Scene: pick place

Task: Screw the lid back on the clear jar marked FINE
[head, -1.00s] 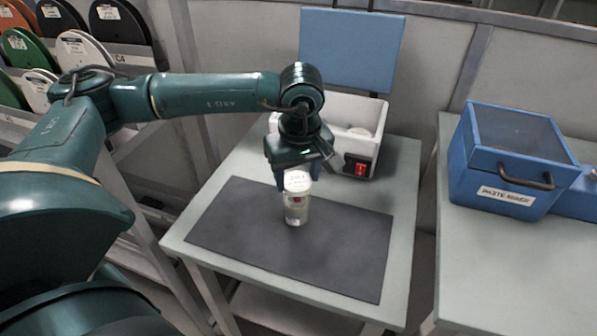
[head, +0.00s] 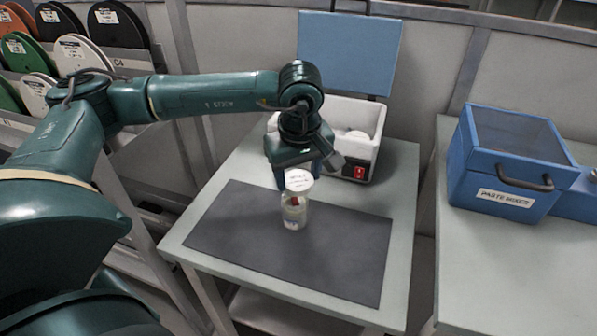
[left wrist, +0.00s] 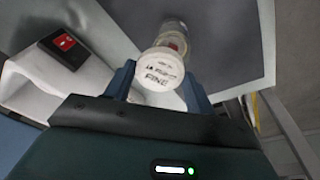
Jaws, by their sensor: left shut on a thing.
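The clear jar (head: 294,214) stands upright on the dark mat (head: 235,225), with something red showing inside. A white lid (head: 298,180) with dark print is at the jar's mouth; I cannot tell whether it is seated. In the left wrist view the lid (left wrist: 160,73) reads FINE, and the clear jar (left wrist: 175,37) shows beyond it. My left gripper (head: 297,176) points down above the jar, shut on the lid, with one blue finger on each side in the left wrist view. My right gripper is not in view.
Behind the jar stands a white open bin (head: 373,150) with a red switch (head: 359,172) on its front and a pale round thing inside. A blue panel (head: 348,50) rises behind it. A blue PASTE MIXER box (head: 505,165) stands on the right bench. The mat's front is clear.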

